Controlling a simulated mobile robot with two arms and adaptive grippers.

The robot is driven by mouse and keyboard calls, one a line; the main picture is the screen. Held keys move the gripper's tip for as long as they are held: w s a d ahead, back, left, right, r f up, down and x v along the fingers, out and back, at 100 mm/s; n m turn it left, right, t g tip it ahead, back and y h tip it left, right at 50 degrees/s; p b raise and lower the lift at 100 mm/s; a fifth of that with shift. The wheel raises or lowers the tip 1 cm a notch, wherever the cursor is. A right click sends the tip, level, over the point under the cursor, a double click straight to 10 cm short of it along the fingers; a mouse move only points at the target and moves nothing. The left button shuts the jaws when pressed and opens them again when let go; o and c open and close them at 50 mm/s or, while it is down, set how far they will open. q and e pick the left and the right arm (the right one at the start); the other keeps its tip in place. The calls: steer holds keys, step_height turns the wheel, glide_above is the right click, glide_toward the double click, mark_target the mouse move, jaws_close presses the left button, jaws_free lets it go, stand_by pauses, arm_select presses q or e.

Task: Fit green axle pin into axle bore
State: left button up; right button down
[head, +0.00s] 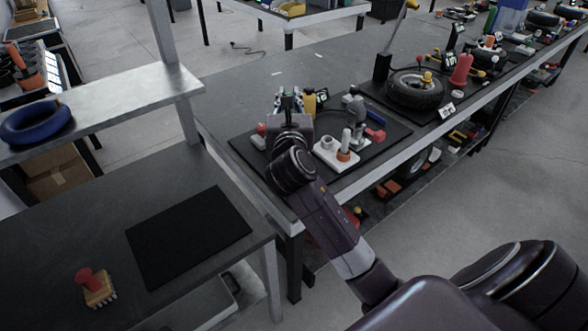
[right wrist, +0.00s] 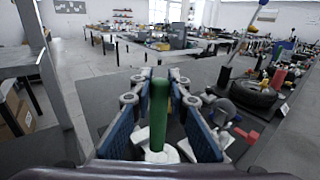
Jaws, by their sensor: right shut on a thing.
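My right gripper (head: 289,108) is over the black mat on the long bench, its body partly hiding what lies below. In the right wrist view its blue-padded fingers (right wrist: 159,128) stand either side of the upright green axle pin (right wrist: 159,112) and are shut on it. Below the pin is a white part (right wrist: 163,153); whether the pin touches it I cannot tell. A white block (head: 326,157) with a white round boss, a grey post and an orange ring sits on the mat just right of my gripper. I cannot make out the axle bore. My left gripper is not in view.
The black mat (head: 245,149) also holds a yellow part (head: 309,102), a grey fixture (head: 354,109) and a red block (head: 375,135). The lower left table has free room.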

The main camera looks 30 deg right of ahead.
steer(key=w+d+r+m+g+h+b, duration=0.1)
steer(key=w+d+r+m+h+b, duration=0.1)
steer(key=w+d, duration=0.4)
arm_select(q)
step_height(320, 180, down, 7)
steer(key=b, duration=0.4)
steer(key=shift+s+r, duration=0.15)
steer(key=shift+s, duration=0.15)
arm_select(e)
step_height(320, 180, down, 20)
steer(key=shift+s+a, duration=0.15)
steer(key=shift+a, duration=0.05)
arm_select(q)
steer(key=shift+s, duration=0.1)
arm_select(e)
steer(key=shift+f, duration=0.1)
steer(key=c, duration=1.8)
jaws_free()
steer(key=shift+c, duration=0.2)
